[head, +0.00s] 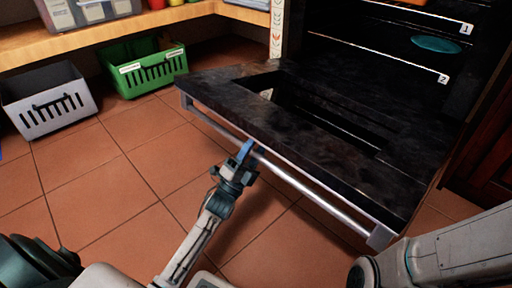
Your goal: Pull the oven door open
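The oven door (400,185) is a dark, mottled panel with a window opening. It is swung down far open, close to level, in front of the dark oven cavity (385,55). A silver bar handle (320,192) runs along its outer edge. My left gripper (248,152), with blue fingertips, is at the middle of this handle and looks shut on it. The far side of the fingers is partly hidden by the bar. My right arm shows at the lower right, but its gripper is out of view.
A green basket (150,72) and a grey basket (48,112) stand on the tiled floor at the left, under a wooden shelf (120,30). Inside the oven are racks tagged 1 and 2 and a teal dish (436,44).

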